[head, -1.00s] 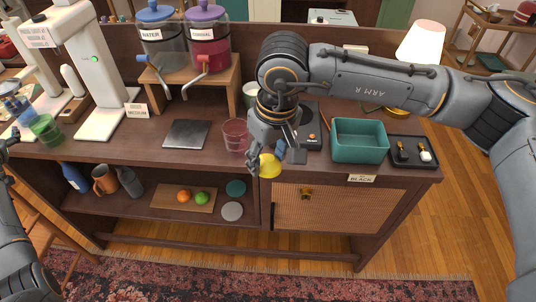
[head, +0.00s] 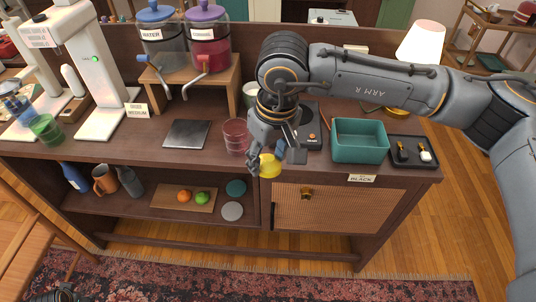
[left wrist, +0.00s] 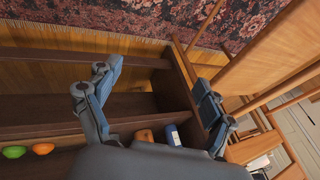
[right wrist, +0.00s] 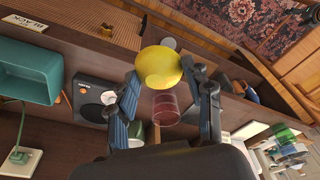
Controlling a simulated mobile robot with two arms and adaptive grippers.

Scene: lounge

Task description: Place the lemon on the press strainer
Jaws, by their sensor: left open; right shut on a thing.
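The yellow lemon (head: 269,168) is between the fingers of my right gripper (head: 276,156), just off the front edge of the counter. In the right wrist view the lemon (right wrist: 160,67) sits at the tips of the right gripper (right wrist: 165,82), which is shut on it. A dark device with a round light part (right wrist: 108,98) stands on the counter beside the right gripper, mostly hidden by the arm in the head view. I cannot make out a strainer for certain. My left gripper (left wrist: 155,85) is open and empty in front of the lower shelf.
A pink glass (head: 236,136) stands close left of the right gripper. A teal bin (head: 360,155) and black tray (head: 425,162) are to the right. A dark plate (head: 187,134) lies left. The lower shelf holds an orange (head: 184,196) and a lime (head: 202,198). A wooden chair (head: 30,235) is left.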

